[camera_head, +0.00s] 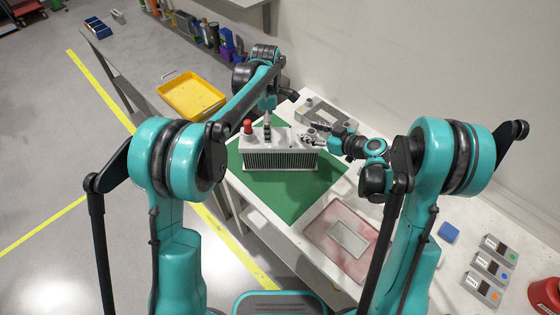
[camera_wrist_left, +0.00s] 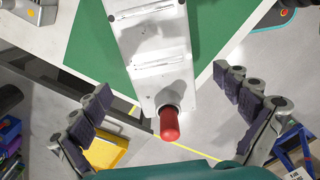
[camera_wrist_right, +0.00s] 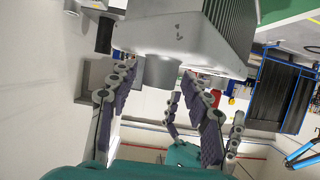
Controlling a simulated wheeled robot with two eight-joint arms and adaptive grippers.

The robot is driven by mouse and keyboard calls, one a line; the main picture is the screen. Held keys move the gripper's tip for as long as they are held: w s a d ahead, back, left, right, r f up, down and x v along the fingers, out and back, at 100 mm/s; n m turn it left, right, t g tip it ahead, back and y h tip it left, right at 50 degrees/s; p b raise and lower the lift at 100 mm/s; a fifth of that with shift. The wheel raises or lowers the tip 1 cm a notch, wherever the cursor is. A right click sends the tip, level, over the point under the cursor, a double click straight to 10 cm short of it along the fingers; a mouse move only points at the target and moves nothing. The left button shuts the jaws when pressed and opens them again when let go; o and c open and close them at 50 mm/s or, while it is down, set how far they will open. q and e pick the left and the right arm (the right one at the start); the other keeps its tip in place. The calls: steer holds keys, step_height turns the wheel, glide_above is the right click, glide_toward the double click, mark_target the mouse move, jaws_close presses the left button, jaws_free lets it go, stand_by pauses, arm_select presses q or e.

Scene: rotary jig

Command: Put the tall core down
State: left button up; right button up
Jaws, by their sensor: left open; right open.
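The tall core (camera_head: 282,159) is a grey finned block with a smooth top and a red cap (camera_head: 247,126) at its left end. It appears upright on the green mat (camera_head: 290,200). My left gripper (camera_head: 267,118) is open above its left end; the left wrist view shows the red cap (camera_wrist_left: 169,124) between the spread fingers. My right gripper (camera_head: 312,134) is open at its right end; in the right wrist view a bare grey stub (camera_wrist_right: 160,71) of the core lies between the fingers. Contact between the right fingers and the stub is unclear.
A grey fixture (camera_head: 327,113) stands behind the core. A pink-rimmed tray (camera_head: 318,234) lies in front at right. Several labelled boxes (camera_head: 491,267) and a blue block (camera_head: 448,232) sit further right. A yellow bin (camera_head: 191,96) is at the left. The mat in front is clear.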

arm_select(q)
step_height(320, 180, up, 2)
steer(key=shift+r, duration=0.2)
arm_select(e)
steer(key=shift+s+d+r, duration=0.1)
steer(key=shift+d, duration=0.05)
steer(key=v, duration=1.1)
steer(key=shift+s+d, duration=0.2)
arm_select(q)
steer(key=shift+a, duration=0.1)
arm_select(e)
steer(key=shift+r, duration=0.15)
